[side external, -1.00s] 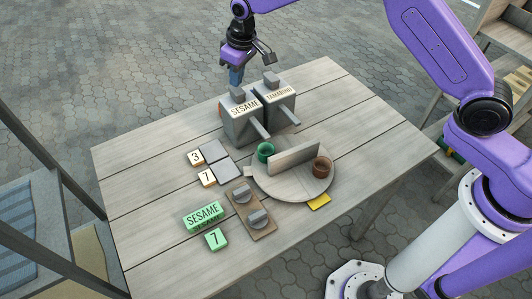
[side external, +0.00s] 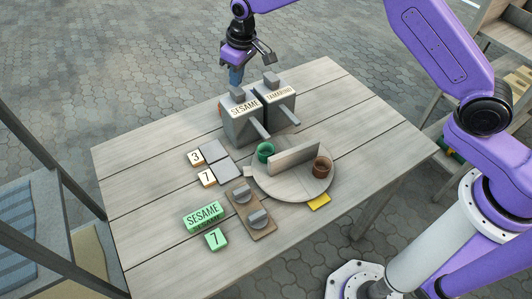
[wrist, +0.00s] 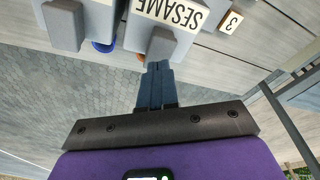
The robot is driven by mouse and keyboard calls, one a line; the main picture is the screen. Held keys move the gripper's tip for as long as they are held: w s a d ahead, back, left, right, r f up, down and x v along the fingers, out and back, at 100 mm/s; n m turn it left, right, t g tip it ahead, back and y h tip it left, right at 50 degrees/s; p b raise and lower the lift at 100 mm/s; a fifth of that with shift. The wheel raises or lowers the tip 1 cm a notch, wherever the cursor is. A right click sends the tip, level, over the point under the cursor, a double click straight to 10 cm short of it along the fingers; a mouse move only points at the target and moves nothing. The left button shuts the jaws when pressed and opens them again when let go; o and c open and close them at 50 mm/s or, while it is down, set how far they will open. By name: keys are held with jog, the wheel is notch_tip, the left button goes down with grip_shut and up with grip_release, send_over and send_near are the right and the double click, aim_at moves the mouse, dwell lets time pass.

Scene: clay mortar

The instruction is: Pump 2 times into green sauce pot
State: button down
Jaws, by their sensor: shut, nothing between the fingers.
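The green sauce pot (side external: 265,152) stands on the round wooden board, left of its upright divider. The grey SESAME dispenser (side external: 242,115) stands behind it, with a block-shaped pump top (side external: 237,94) and a spout slanting toward the green pot. The TAMARIND dispenser (side external: 275,101) stands beside it on the right. My gripper (side external: 236,76) is shut and empty, fingers pointing down, just above and behind the SESAME pump top. In the wrist view the closed blue fingers (wrist: 156,88) reach toward the SESAME dispenser (wrist: 165,28). I cannot tell whether they touch it.
A brown pot (side external: 322,166) stands right of the divider (side external: 294,158). In front lie a green SESAME block (side external: 203,216), a green 7 tile (side external: 216,239), a two-knob panel (side external: 250,209), grey plates with 3 and 7 tags, and a yellow tag (side external: 319,202). The table's left side is clear.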

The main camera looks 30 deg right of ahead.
aim_at(238, 90)
jog(key=shift+f, duration=0.3)
dwell(0.4)
jog(key=shift+f, duration=1.15)
dwell(0.6)
jog(key=shift+r, duration=1.4)
jog(key=shift+f, duration=0.4)
